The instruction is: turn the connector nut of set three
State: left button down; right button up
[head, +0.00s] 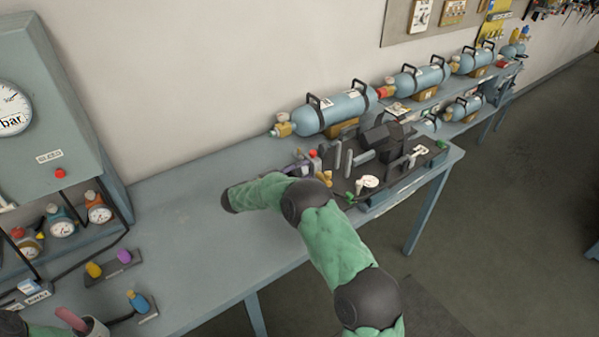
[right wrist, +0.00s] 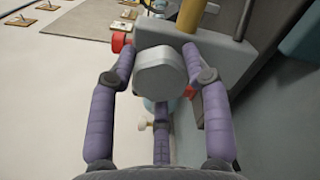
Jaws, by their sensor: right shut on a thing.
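My right gripper (head: 297,167) reaches over the bench to the left side of a dark set (head: 345,178) with upright grey parts and a large black part. In the right wrist view, its purple fingers (right wrist: 160,68) close around a pale grey, many-sided nut (right wrist: 160,75), one finger on each side. Behind the nut is a grey block (right wrist: 185,32) with red parts at its sides. In the head view the arm and fingers hide much of the nut. I cannot read a set number.
Several blue cylinders (head: 335,112) with black handles line the wall behind. A grey gauge panel (head: 50,110) stands at the left. Small coloured fittings (head: 95,270) lie in front of it. The bench (head: 190,215) is clear between the panel and the set.

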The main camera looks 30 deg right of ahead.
jog(key=shift+r, duration=0.15)
jog(key=o, duration=1.2)
jog(key=shift+c, duration=0.2)
jog(key=shift+a, duration=0.5)
jog(key=a, duration=1.1)
jog(key=shift+s, duration=0.45)
